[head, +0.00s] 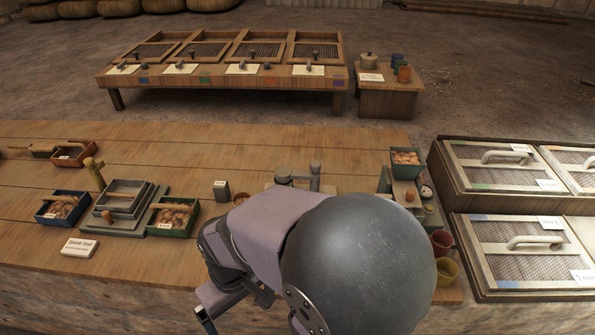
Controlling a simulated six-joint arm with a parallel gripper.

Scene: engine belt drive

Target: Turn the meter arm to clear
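I cannot pick out a part that is surely the meter arm. A grey fixture with upright posts (300,178) stands on the wooden bench just behind my arm, and its lower part is partly hidden. My arm's large grey joint and mauve link fill the lower middle. I cannot make out my gripper's fingers in this view.
Left on the bench (150,140) are a grey stacked tray unit (125,205), bins of brown pieces (173,217) and a label card (79,247). Cups (446,270) stand at the right end. Lidded mesh frames (520,250) lie further right. The bench's back middle is clear.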

